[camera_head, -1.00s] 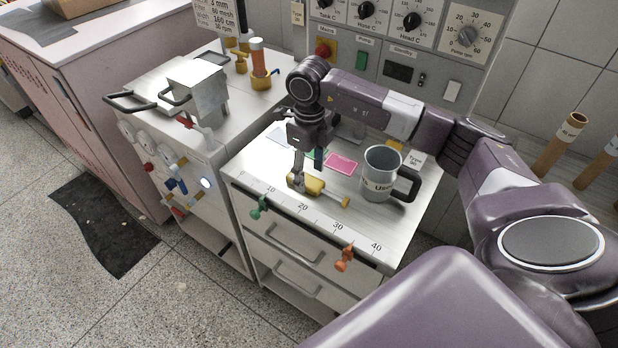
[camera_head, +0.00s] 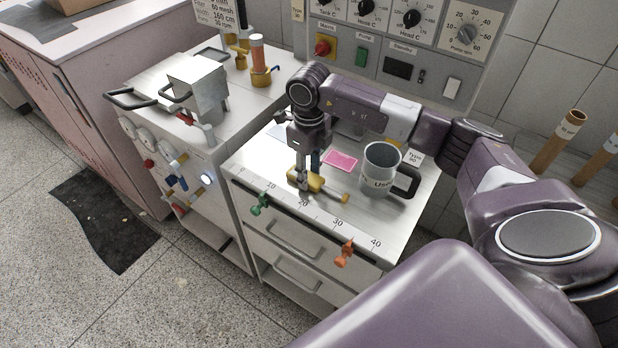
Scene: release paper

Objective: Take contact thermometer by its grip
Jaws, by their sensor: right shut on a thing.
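The contact thermometer (camera_head: 318,184) lies on the metal top of the drawer cabinet, with a yellow grip at its left end and a thin shaft running right to a brass-coloured tip. My right gripper (camera_head: 303,184) points down and is shut on the yellow grip. Its fingers hide part of the grip. The thermometer still appears to rest on or very near the surface. My left gripper is not in view.
A grey mug (camera_head: 379,170) with a dark handle stands just right of the thermometer. A pink card (camera_head: 341,161) lies behind it. A control panel (camera_head: 400,50) rises behind.

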